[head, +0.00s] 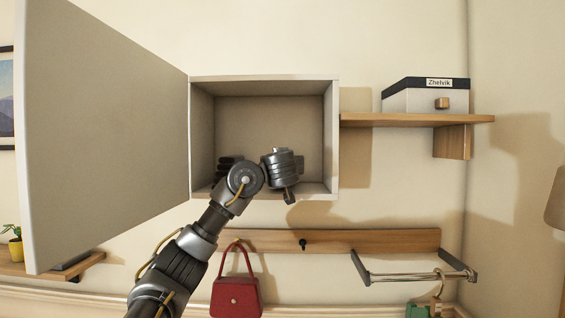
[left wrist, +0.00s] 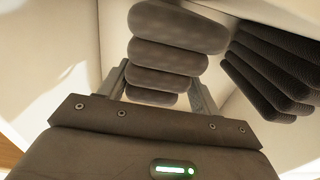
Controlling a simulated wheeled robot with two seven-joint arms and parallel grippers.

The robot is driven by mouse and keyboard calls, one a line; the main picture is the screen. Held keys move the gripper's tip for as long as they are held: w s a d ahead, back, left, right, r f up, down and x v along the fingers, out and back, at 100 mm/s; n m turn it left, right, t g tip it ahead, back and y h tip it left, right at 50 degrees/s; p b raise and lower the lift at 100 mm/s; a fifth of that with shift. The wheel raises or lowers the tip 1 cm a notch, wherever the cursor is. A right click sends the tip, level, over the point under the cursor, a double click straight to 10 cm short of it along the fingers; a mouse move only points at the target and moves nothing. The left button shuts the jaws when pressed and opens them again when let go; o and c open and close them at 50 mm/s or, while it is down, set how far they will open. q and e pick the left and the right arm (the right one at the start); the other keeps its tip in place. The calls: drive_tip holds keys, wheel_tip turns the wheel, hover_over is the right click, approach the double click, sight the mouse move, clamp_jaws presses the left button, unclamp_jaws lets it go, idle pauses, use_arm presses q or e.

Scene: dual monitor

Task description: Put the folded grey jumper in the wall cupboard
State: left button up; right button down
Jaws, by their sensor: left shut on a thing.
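The folded grey jumper (left wrist: 168,55) shows in the left wrist view as a stack of rounded grey folds. My left gripper (left wrist: 160,78) is shut on it, one finger on each side. In the head view the open wall cupboard (head: 333,130) is at the centre, and my left arm reaches to its opening. My wrist there hides the fingers and the jumper, so I cannot tell whether the jumper touches the cupboard floor. My right gripper is in neither view.
A black folded stack (head: 226,165) lies at the cupboard's left side, and beside the jumper in the left wrist view (left wrist: 268,75). The cupboard door (head: 105,130) stands wide open to the left. A labelled box (head: 405,101) sits on the right shelf (head: 400,119). A red handbag (head: 236,298) hangs below.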

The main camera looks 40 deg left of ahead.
use_arm(q)
drive_tip(key=shift+a+f, duration=0.15)
drive_tip(key=shift+f, duration=0.4)
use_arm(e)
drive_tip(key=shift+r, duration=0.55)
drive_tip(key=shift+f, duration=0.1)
use_arm(q)
drive_tip(key=shift+d+f, duration=0.2)
drive_tip(key=o, duration=1.2)
drive_tip(key=shift+a, duration=0.1)
drive_tip(key=shift+r, duration=0.1)
